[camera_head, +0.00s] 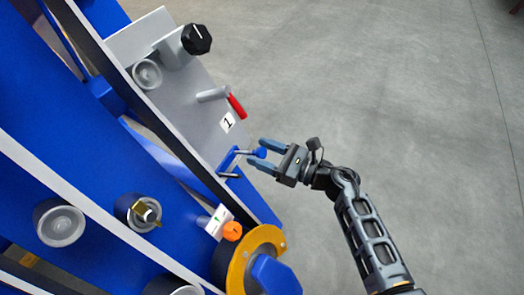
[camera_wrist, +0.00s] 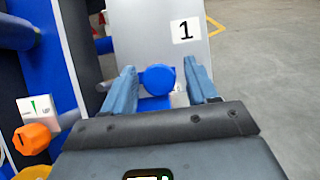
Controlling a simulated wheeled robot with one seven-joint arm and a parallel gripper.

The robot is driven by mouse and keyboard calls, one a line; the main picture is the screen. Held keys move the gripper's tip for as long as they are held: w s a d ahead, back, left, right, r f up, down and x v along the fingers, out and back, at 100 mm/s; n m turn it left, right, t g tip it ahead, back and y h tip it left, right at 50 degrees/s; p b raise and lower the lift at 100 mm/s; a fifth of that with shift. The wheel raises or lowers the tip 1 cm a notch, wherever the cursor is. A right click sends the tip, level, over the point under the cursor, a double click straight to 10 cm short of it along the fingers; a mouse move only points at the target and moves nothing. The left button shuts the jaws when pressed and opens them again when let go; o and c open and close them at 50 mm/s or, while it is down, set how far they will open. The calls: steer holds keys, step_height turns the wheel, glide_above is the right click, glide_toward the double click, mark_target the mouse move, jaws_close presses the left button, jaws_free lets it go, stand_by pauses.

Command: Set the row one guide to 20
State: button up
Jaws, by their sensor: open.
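The grey panel (camera_head: 185,85) carries a white label "1" (camera_head: 228,122), which also shows in the wrist view (camera_wrist: 186,30). Below the label, a blue crank-like part (camera_head: 229,160) ends in a round blue knob (camera_head: 261,153). In the wrist view the knob (camera_wrist: 159,79) sits between my fingers, with a gap visible on its right side. My gripper (camera_head: 256,152) is open around the knob, coming from the right. I cannot tell whether a finger touches it. A small pale piece (camera_wrist: 180,97) beside the knob may be a scale; no number is readable.
A black knob (camera_head: 196,39) and a red-handled lever (camera_head: 236,105) are higher on the panel. An orange knob (camera_head: 232,231) by a white plate (camera_head: 215,221) and a yellow ring (camera_head: 240,265) are lower. Open concrete floor (camera_head: 400,80) lies to the right.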

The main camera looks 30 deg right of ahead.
steer(key=p+v, duration=0.1)
steer(key=v, duration=0.6)
steer(key=shift+s+d, duration=0.1)
steer(key=s+a+r+n+h, duration=0.1)
steer(key=s+r+n+h, duration=0.4)
steer(key=s+n, duration=0.55)
steer(key=s+a+r+n+h, duration=0.1)
steer(key=s+r+n+h, duration=0.1)
steer(key=s+r+n, duration=0.6)
steer(key=s+a+r+n+h, duration=0.1)
steer(key=s+r+n+h, duration=0.3)
steer(key=s+n, duration=0.85)
step_height(320, 180, up, 26)
steer(key=s+m+p, duration=0.1)
steer(key=m+p, duration=0.1)
steer(key=p, duration=2.4)
steer(key=shift+s+a, duration=0.15)
steer(key=shift+s, duration=0.2)
